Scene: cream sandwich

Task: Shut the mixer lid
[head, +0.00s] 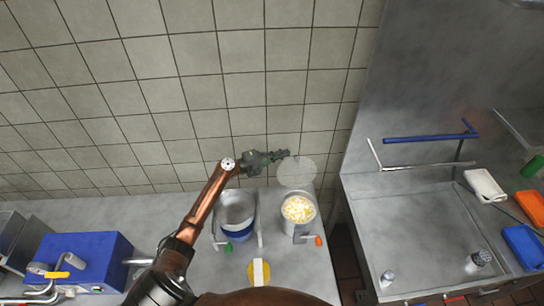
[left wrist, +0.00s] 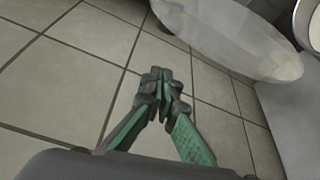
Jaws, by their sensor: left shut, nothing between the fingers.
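The mixer lid (head: 297,172) is a round, pale, see-through disc. It is open, raised at the back of a metal pot (head: 299,211) that holds pale yellow and white pieces. The lid also shows large at the upper right of the left wrist view (left wrist: 235,40), with part of a pot rim (left wrist: 313,28) at the corner. My left gripper (head: 287,154) is shut and empty, just left of the lid's upper edge. In the left wrist view its green and dark fingers (left wrist: 160,80) meet, apparently apart from the lid. My right gripper is not in view.
A second metal pot (head: 237,212) with a blue band stands left of the filled one. A tiled wall (head: 230,90) rises close behind. A yellow and white item (head: 259,272) lies in front. A blue box (head: 85,262) is at left, a metal sink (head: 410,222) at right.

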